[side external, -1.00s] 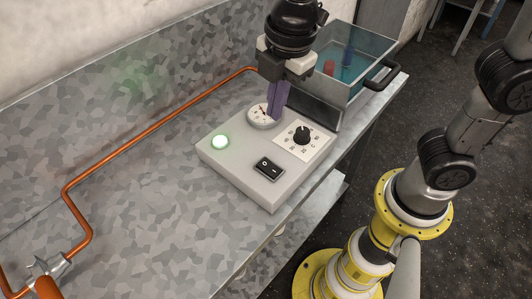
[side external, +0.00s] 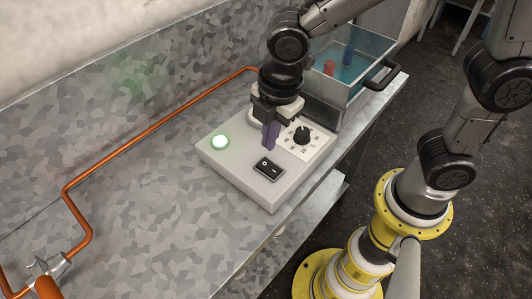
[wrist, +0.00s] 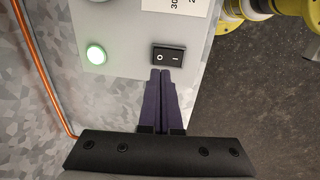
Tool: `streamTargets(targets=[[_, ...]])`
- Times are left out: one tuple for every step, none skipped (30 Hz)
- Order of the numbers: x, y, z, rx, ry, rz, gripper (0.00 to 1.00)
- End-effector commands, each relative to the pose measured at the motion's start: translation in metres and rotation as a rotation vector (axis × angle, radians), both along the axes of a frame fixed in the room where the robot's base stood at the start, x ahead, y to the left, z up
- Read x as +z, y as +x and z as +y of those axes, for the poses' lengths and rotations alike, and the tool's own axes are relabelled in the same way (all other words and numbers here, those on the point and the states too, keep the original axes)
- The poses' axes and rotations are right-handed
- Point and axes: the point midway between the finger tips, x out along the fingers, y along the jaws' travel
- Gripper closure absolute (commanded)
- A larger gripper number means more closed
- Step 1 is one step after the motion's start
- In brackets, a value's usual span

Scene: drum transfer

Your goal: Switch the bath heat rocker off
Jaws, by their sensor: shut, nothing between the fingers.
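The black rocker switch (side external: 268,168) sits on the front part of the grey control box (side external: 234,167). It carries a circle mark and a bar mark, and it also shows in the wrist view (wrist: 167,56). A round green lamp (side external: 219,142) glows on the box to the left of it and shows in the wrist view too (wrist: 96,54). My gripper (side external: 268,147) is shut and empty, its purple fingers pointing down just behind the rocker. In the wrist view the fingertips (wrist: 160,72) appear right beside the rocker's edge; whether they touch it I cannot tell.
A black dial (side external: 302,134) on a white scale plate stands right of my fingers. A glass-walled bath (side external: 345,75) with blue liquid and a black handle is behind. An orange pipe (side external: 135,137) runs along the bench.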

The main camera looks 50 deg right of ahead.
Motion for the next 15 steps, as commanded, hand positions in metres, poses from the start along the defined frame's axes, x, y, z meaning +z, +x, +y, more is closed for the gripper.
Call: streamTargets(targets=[[-0.011, 0.001, -0.001, 0.0, -0.003, 0.005, 1.0], [-0.017, 0.002, -0.001, -0.001, -0.004, 0.006, 1.0], [-0.024, 0.002, -0.001, -0.001, -0.004, 0.005, 1.0], [-0.029, 0.003, -0.001, 0.001, -0.003, 0.004, 1.0], [-0.033, 0.004, -0.001, 0.001, -0.003, 0.004, 1.0], [-0.039, 0.005, 0.0, 0.001, -0.003, 0.003, 1.0], [-0.042, 0.005, -0.001, 0.001, -0.003, 0.003, 1.0], [-0.046, 0.006, 0.0, 0.002, -0.002, 0.002, 1.0], [-0.05, 0.007, 0.0, 0.001, -0.003, 0.003, 1.0], [-0.053, 0.007, 0.0, 0.001, -0.002, 0.002, 1.0], [-0.055, 0.007, 0.0, 0.001, -0.002, 0.002, 1.0], [-0.057, 0.008, 0.0, 0.0, -0.002, 0.002, 1.0], [-0.058, 0.008, 0.0, 0.0, -0.001, 0.001, 1.0], [-0.059, 0.008, 0.0, 0.0, -0.001, 0.0, 1.0], [-0.06, 0.008, 0.0, 0.0, 0.0, 0.0, 1.0]])
